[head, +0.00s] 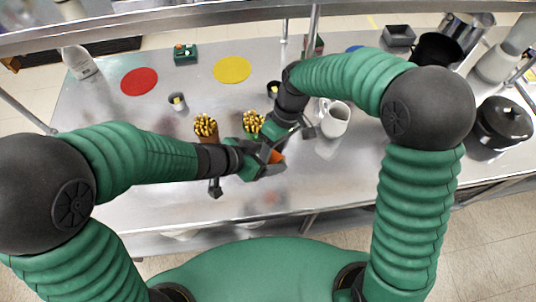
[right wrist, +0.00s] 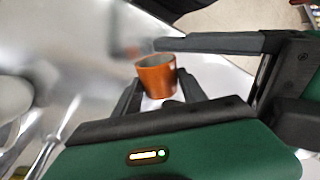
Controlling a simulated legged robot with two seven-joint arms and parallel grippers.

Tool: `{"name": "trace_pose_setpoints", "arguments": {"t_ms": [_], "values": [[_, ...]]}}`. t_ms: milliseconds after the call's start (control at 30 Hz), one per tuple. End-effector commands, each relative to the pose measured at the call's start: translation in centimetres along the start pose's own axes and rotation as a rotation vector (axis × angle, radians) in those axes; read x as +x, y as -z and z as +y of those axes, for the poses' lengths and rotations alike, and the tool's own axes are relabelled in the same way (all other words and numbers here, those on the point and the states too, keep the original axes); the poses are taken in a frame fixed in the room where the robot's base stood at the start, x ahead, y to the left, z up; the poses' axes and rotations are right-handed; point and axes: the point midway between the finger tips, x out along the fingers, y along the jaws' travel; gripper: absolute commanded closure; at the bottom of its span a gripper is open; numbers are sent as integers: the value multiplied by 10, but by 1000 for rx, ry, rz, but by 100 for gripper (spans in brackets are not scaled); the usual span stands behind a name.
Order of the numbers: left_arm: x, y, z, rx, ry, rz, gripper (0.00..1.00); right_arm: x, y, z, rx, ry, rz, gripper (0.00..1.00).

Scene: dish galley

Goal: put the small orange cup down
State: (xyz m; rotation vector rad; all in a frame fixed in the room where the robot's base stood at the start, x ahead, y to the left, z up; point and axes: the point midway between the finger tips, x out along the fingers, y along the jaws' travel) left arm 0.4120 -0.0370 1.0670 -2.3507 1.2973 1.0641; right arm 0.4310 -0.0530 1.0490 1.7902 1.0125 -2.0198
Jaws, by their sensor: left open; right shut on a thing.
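The small orange cup (head: 277,156) shows partly between my two grippers in the head view, above the front part of the metal counter (head: 150,195). In the right wrist view the cup (right wrist: 157,77) sits between the two fingers of my right gripper (right wrist: 160,95), which is shut on it. My right gripper (head: 271,146) reaches in from the upper right. My left gripper (head: 262,170) is open close beside the cup. In the right wrist view one dark left finger (right wrist: 210,42) reaches near the cup's rim; whether it touches cannot be told.
A white mug (head: 335,120) stands right. Red (head: 139,82) and yellow (head: 232,70) discs lie farther back. A black pot (head: 503,123) stands far right. The counter's front left is clear.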

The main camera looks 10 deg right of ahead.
Motion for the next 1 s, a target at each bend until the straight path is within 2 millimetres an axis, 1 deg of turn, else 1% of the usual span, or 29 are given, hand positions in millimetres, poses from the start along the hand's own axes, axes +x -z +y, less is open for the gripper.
{"name": "trace_pose_setpoints", "arguments": {"t_ms": [100,333,367,800,867,900,1000], "values": [[8,0,0,0,1,-1,28,0,0,0,0,0,0,94],[8,0,0,0,2,0,28,0,0,0,0,0,0,94],[8,0,0,0,2,0,31,0,0,0,0,0,0,94],[8,0,0,1,0,0,88,0,0,0,0,-1,1,94],[8,0,0,1,0,0,95,0,0,0,0,-1,2,94],[8,0,1,1,-1,1,97,0,0,0,0,-1,2,46],[8,0,0,1,0,1,97,0,0,0,0,-1,1,33]]}}
